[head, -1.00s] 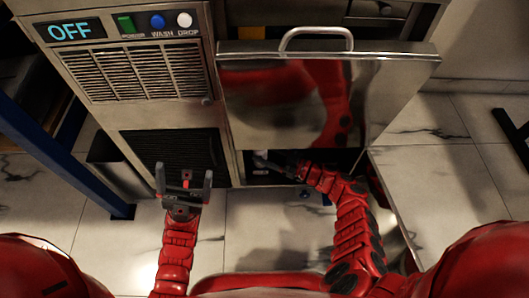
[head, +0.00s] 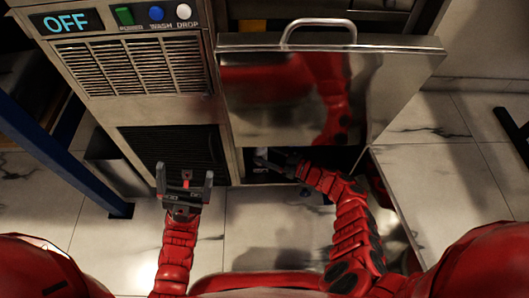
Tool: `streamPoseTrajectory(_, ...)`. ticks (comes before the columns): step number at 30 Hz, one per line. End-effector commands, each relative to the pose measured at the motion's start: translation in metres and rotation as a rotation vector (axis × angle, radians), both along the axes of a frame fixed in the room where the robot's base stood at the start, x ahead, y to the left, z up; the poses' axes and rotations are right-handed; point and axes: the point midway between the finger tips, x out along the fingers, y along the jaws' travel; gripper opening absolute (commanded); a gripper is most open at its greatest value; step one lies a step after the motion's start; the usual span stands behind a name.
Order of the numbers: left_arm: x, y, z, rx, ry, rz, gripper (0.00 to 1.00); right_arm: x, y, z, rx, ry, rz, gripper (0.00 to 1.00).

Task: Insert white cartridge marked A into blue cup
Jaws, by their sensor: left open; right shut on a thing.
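My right gripper (head: 266,162) reaches into the dark opening below the steel door, at the front of the machine. It is shut on a small pale thing (head: 262,153), probably the white cartridge; it is too dark and small to read an A. My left gripper (head: 186,176) is open and empty, in front of the machine's lower black grille.
The steel door (head: 300,95) with a curved handle (head: 318,30) hangs over my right arm. The machine's panel (head: 120,18) reads OFF and has green, blue and white buttons.

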Motion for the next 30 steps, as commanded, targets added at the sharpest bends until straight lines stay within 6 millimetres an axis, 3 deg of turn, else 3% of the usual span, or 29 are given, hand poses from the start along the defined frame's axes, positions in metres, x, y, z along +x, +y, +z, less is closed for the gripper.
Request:
streamPoseTrajectory(2, 0.000, 0.002, -0.002, -0.009, -0.001, 0.007, 0.90, 0.000, 0.000, -0.004, -0.001, 0.000, 0.000, 0.00)
streamPoseTrajectory(16, 0.000, 0.001, 0.022, -0.006, -0.001, 0.004, 0.90, 0.000, 0.000, 0.021, 0.000, 0.001, 0.000, 0.00)
streamPoseTrajectory(30, 0.000, 0.001, 0.022, -0.004, -0.001, 0.003, 0.90, 0.000, 0.000, 0.022, 0.000, 0.001, 0.000, 0.00)
